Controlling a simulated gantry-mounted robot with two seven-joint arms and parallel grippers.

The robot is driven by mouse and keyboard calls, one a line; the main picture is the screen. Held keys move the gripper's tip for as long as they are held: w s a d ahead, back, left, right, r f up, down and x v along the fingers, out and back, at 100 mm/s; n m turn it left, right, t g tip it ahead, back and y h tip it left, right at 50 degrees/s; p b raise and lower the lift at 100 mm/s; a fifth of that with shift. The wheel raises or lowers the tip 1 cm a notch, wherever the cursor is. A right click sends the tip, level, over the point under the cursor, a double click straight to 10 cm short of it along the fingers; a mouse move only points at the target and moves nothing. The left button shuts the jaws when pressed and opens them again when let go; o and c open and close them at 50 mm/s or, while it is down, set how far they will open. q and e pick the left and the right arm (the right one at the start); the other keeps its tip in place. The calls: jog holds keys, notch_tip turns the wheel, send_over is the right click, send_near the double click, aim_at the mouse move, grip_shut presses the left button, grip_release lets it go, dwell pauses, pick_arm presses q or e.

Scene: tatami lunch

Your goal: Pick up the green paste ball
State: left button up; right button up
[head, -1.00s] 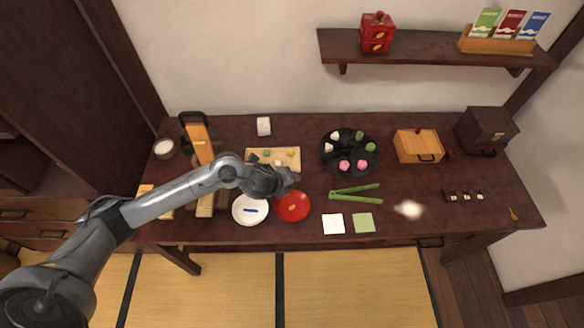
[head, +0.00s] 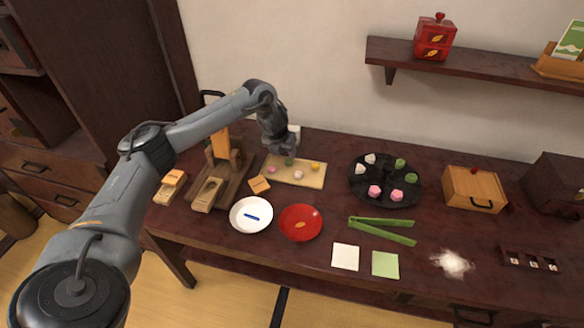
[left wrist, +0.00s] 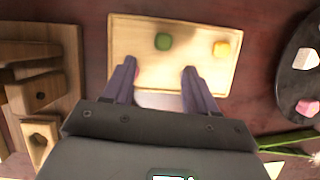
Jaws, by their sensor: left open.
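The green paste ball (head: 289,161) rests on a light wooden board (head: 313,180), among a pink, a whitish and a yellow ball. My left gripper (head: 286,150) hangs over the back of the board, close to the green ball; its fingertips are hard to make out in the head view. In the left wrist view, the open fingers (left wrist: 157,76) point toward the board, and the green ball (left wrist: 163,41) lies beyond the tips, roughly in line with the gap. A pale shape shows between the fingers. My right gripper is not in view.
A yellow ball (head: 315,166) sits right of the green one, a pink ball (head: 271,169) left. A wooden press-like stand (head: 216,185) is left of the board. A dark round tray (head: 384,199) with several sweets is right. A red plate (head: 300,223) and white plate (head: 251,215) are in front.

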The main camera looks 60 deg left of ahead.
aim_at(288, 162)
pick_arm(q)
jog(key=x, duration=0.2)
jog(key=shift+f+b, duration=0.25)
jog(key=shift+b, duration=0.05)
jog(key=b+x, duration=0.1)
jog(key=x, duration=0.1)
jog(key=b+x, duration=0.1)
jog(key=x, duration=0.1)
jog(key=shift+w+a, duration=0.1)
jog(key=shift+w, duration=0.3)
jog(key=shift+w+a+f+b, duration=0.1)
jog(key=shift+w+f+b, duration=0.1)
jog(key=shift+f+b, duration=0.3)
grip_shut()
jog(key=shift+r, duration=0.1)
